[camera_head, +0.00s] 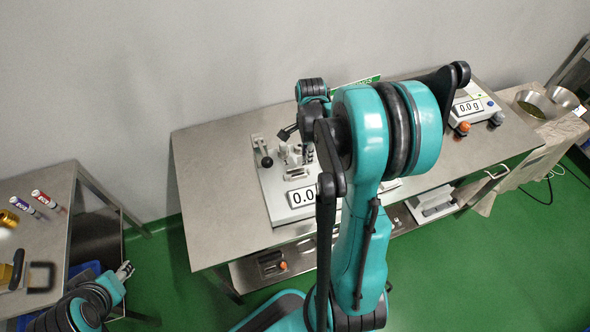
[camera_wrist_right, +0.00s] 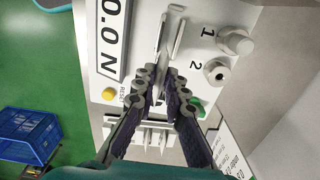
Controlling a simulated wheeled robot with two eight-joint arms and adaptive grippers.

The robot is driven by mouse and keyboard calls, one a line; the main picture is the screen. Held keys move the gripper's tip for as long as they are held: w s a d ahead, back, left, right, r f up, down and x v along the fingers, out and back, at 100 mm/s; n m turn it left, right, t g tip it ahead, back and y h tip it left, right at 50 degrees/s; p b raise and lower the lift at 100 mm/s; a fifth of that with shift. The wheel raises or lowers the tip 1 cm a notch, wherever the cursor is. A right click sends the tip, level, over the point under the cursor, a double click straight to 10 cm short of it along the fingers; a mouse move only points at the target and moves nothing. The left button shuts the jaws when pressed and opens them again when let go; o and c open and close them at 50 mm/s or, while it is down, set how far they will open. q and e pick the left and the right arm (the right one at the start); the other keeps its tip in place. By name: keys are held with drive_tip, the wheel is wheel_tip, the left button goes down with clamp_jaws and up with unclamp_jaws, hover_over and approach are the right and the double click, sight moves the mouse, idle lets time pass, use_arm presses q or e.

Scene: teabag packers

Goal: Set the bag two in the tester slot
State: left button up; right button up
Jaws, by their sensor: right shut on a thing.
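The tester (camera_head: 268,182) is a pale panel on the steel table, with a display, levers and small fittings; it also fills much of the right wrist view (camera_wrist_right: 143,30). Its slot (camera_wrist_right: 168,42) looks like upright metal plates, just beyond my right fingertips. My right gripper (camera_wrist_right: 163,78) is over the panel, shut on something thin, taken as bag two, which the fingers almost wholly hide. In the head view my right arm covers most of this gripper. My left gripper (camera_head: 124,270) is far off at lower left; its finger gap is too small to judge.
A second device reading 0.0 g (camera_head: 470,106) stands at the table's right, with metal bowls (camera_head: 540,103) beyond. Knobs marked 1 and 2 (camera_wrist_right: 216,70) and a yellow reset button (camera_wrist_right: 108,94) are close to the right fingers.

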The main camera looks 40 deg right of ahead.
sight(297, 166)
drive_tip(key=w+a+f, duration=0.1)
drive_tip(key=a+f, duration=0.1)
drive_tip(key=shift+w+a+b, duration=0.3)
drive_tip(key=shift+w+a, duration=0.05)
drive_tip(key=shift+w, duration=0.05)
wheel_tip(297, 166, down, 4)
drive_tip(key=shift+f+b, duration=0.1)
drive_tip(key=shift+b, duration=0.75)
drive_tip(key=o, duration=0.6)
wheel_tip(297, 166, up, 12)
drive_tip(key=p, duration=0.4)
